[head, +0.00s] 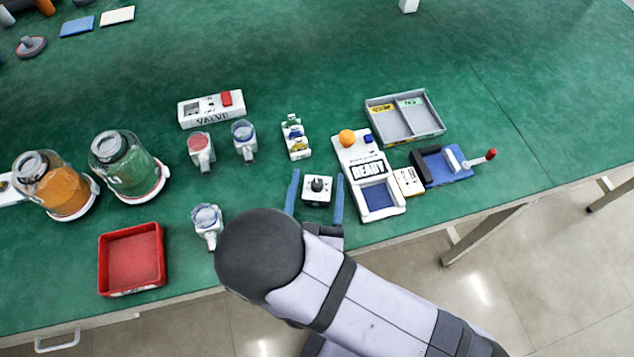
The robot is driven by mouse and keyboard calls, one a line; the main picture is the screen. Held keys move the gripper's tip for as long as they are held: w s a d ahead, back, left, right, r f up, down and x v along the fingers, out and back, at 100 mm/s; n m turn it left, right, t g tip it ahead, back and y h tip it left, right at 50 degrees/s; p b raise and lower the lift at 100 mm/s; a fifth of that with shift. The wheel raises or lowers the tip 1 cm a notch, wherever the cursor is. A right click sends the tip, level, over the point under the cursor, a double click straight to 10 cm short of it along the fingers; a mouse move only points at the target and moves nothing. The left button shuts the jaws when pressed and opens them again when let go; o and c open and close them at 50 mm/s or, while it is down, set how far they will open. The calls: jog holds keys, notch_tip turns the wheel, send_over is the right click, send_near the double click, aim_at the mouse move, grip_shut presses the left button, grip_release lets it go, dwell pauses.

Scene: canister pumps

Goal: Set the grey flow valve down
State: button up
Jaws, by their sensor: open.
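My gripper (316,192) is open, its two blue fingers pointing away from my arm near the table's front edge. Between the fingers is a small pale, square block with a dark round knob (317,187) on top; it may be the grey flow valve, but no label shows. A gap shows between the block and the left finger; the right finger is very close to it, and I cannot tell if they touch. The block looks upright. I cannot tell whether it rests fully on the table. My wrist hides the table just below and left of it.
A white READY station (368,171) stands close right of the gripper. Behind is a small bottle-like item (295,138); a white VALVE box (211,108) is farther left. A clear cup with a spout (207,221) and a red tray (132,258) are left.

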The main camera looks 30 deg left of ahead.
jog(key=shift+b+v, duration=0.5)
jog(key=shift+v, duration=2.2)
jog(key=c, duration=0.6)
jog(key=shift+r, duration=0.1)
